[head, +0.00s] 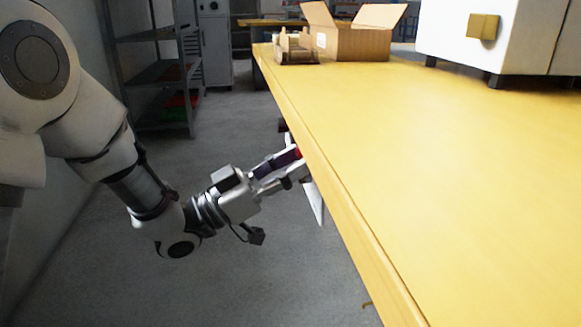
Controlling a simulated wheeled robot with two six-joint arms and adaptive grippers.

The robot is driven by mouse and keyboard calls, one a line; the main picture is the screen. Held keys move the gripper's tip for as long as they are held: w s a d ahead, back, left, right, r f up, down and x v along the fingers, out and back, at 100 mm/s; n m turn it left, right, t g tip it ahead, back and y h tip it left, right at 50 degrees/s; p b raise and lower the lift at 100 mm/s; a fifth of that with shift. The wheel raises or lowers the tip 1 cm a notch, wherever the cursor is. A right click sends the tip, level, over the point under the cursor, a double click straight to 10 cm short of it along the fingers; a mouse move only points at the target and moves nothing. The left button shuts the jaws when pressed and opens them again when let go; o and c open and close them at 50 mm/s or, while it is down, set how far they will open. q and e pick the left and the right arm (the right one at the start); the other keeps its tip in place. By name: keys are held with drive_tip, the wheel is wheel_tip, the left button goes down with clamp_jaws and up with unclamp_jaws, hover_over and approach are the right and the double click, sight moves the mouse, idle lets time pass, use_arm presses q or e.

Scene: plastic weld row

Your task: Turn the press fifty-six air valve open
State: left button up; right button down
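My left gripper (287,168) reaches in from the left at the side edge of the yellow table, just below its top. Its fingertips are beside a small red part (297,153), which may belong to the air valve; the table edge hides most of it. I cannot tell whether the fingers touch or hold it. A white plate (315,203) hangs under the edge just past the fingers, and a small dark part (283,125) shows above them. No label for press fifty-six is readable. My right gripper is out of view.
The yellow table (440,170) fills the right side, its top mostly bare. An open cardboard box (352,43), a tape dispenser (296,48) and a white machine (455,32) stand at its far end. Grey shelving (155,75) is at the back left. The floor (240,285) below my arm is clear.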

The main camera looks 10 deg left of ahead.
sight(318, 192)
use_arm(q)
clamp_jaws()
drive_tip(key=shift+s+m, duration=0.1)
drive_tip(key=shift+m, duration=0.4)
drive_tip(key=shift+s+d+f+m+g+h, duration=0.2)
drive_tip(key=shift+s+f+m+g, duration=0.3)
drive_tip(key=shift+m+g, duration=2.65)
drive_tip(key=shift+s+d+f+m+g+h, duration=0.2)
drive_tip(key=shift+f+m+g, duration=0.7)
drive_tip(key=shift+m, duration=4.2)
drive_tip(key=shift+s+d+f+m+g+h, duration=0.15)
drive_tip(key=shift+s+f+m+g, duration=0.3)
drive_tip(key=shift+m+g, duration=2.75)
drive_tip(key=shift+m+t, duration=0.95)
drive_tip(key=shift+m, duration=0.1)
unclamp_jaws()
